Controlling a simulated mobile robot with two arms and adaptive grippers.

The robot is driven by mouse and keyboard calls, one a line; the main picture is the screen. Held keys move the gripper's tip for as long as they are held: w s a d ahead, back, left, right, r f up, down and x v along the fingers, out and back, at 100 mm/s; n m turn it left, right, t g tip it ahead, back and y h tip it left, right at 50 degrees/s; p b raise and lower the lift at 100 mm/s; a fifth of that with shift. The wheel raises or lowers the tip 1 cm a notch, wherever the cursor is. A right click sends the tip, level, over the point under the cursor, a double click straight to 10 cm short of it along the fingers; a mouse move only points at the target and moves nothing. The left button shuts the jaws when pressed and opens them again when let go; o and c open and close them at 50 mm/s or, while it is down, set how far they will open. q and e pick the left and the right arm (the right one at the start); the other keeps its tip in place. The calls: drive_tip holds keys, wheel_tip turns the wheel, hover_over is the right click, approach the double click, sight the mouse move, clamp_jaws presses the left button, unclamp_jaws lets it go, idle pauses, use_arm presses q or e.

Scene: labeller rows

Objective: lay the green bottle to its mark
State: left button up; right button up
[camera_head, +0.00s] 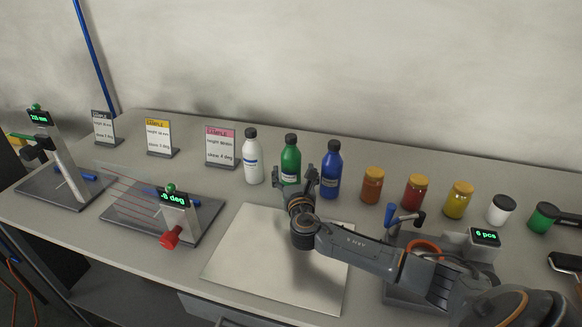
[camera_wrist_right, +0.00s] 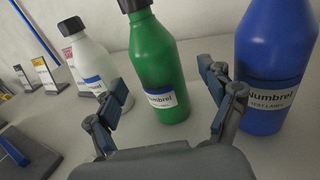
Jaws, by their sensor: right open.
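The green bottle (camera_head: 291,158) stands upright on the table in the back row, between a white bottle (camera_head: 252,160) and a blue bottle (camera_head: 331,165). It has a black cap and a white and blue label. My right gripper (camera_head: 319,182) is open, in front of the bottles. In the right wrist view, the green bottle (camera_wrist_right: 157,65) stands beyond and between the spread fingers (camera_wrist_right: 165,92), with nothing held. A pale flat square panel (camera_head: 235,262) lies on the table below my right arm. I cannot tell which spot is the bottle's mark. My left gripper is out of view.
Several jars, including an orange one (camera_head: 372,187), continue the row to the right. A counter reading "6 pcs" (camera_head: 485,237) stands at right. Two gauge stands, one reading "-8 deg" (camera_head: 174,198), and sample cards (camera_head: 221,147) occupy the left. The panel's left part is clear.

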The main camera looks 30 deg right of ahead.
sight(291, 160)
drive_tip(key=shift+w+d+r, duration=0.1)
drive_tip(key=shift+w+r, duration=0.05)
drive_tip(key=shift+w, duration=0.2)
drive_tip(key=x, duration=0.4)
drive_tip(key=shift+w, duration=0.2)
drive_tip(key=c, duration=1.2)
